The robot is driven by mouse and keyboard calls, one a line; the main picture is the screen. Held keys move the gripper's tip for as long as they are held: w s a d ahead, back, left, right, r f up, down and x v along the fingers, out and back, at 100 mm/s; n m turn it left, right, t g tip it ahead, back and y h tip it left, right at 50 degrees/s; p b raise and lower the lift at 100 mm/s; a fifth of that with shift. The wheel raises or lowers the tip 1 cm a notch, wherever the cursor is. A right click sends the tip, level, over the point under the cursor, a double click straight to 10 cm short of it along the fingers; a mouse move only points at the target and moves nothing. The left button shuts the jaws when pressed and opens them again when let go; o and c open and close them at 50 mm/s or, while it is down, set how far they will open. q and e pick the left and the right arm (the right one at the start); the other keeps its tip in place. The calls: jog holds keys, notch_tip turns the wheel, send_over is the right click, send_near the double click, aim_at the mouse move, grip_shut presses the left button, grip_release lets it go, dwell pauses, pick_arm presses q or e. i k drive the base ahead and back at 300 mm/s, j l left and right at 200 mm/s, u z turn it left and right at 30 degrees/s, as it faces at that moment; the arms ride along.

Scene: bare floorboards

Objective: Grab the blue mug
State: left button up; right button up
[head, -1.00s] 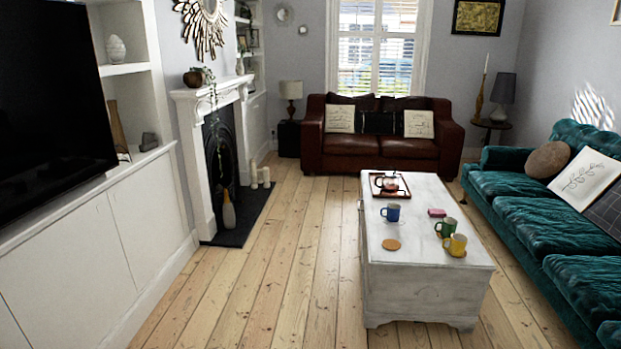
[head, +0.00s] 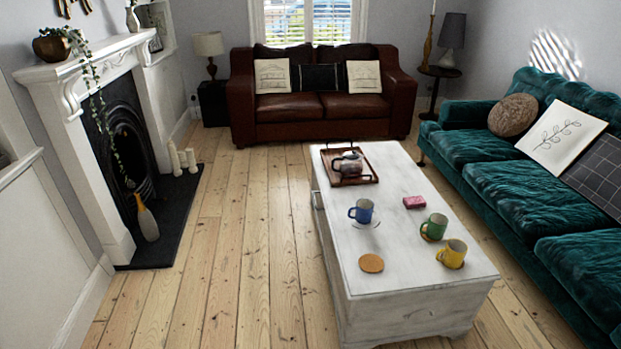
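The blue mug (head: 363,212) stands upright on the white chest-like coffee table (head: 397,265), toward its left side. Its handle points left, and a pale round coaster seems to lie under it. A green mug (head: 434,227) and a yellow mug (head: 452,253) stand to its right and nearer to me. Neither of my grippers shows in the head view.
A wooden tray (head: 372,180) with a teapot (head: 348,164), a pink box (head: 414,202) and a bare coaster (head: 371,263) are also on the table. A teal sofa (head: 530,200) stands close on the right. Floorboards (head: 235,270) are clear left of the table.

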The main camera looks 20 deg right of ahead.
aim_at(360, 213)
jog(key=i+j+u, duration=0.1)
jog(key=i, duration=0.9)
jog(key=i+j+u, duration=0.15)
jog(key=i, duration=0.8)
